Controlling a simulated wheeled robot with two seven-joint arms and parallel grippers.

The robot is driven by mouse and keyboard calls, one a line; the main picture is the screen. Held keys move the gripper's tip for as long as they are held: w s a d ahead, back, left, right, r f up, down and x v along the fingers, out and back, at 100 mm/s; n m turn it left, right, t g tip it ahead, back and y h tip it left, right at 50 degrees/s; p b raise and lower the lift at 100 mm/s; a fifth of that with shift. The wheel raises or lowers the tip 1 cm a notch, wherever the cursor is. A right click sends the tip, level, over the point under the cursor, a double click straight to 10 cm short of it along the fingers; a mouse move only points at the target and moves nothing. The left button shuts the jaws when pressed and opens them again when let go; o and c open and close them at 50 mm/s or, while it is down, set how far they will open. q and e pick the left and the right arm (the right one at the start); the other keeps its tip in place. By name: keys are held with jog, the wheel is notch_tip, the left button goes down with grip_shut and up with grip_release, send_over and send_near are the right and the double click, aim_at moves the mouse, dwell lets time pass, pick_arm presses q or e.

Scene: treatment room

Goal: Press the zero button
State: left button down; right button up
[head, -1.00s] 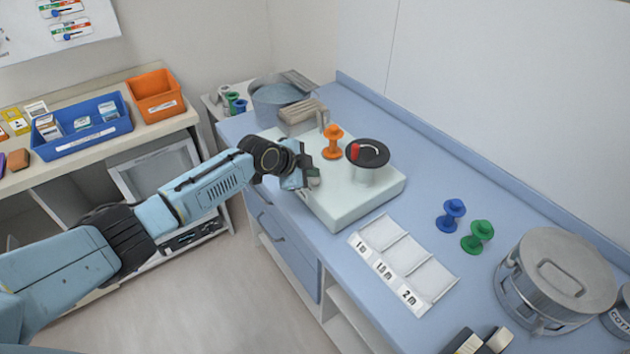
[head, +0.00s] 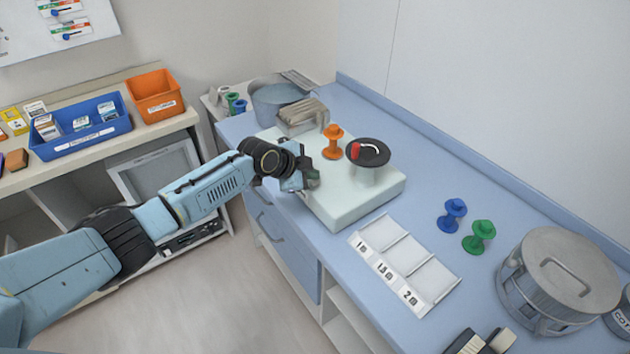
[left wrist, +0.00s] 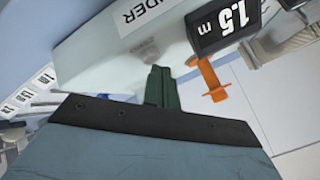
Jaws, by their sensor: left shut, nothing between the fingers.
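A pale box-shaped device (head: 345,207) stands on the blue counter, with a black round disc with a red mark (head: 367,152) on top. In the left wrist view the device body (left wrist: 100,60) shows a dark panel reading "1.5 m" (left wrist: 225,28) and part of a label ending in "NDER". I cannot make out a marked zero button; a faint grey patch (left wrist: 147,50) lies just beyond my fingertips. My left gripper (head: 312,181) is shut and empty at the device's near left side; its dark green fingers also show in the left wrist view (left wrist: 157,72). I cannot tell whether they touch.
An orange spool-shaped piece (head: 333,142) stands on the device. Blue (head: 453,214) and green (head: 478,236) ones stand on the counter right of a white tray (head: 430,280) marked 1, 1.5 and 2. A metal pot (head: 557,280) is at the right, a metal bucket (head: 272,100) behind.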

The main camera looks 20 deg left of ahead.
aim_at(311, 186)
pick_arm(q)
jog(key=shift+f+b, duration=0.35)
jog(key=shift+f, duration=0.05)
jog(key=shift+r, duration=0.15)
dwell(0.5)
jog(key=shift+r+p, duration=0.65)
jog(key=shift+r, duration=0.05)
jog(key=shift+r, duration=0.1)
notch_tip(311, 186, up, 5)
jog(key=p, duration=0.4)
dwell(0.6)
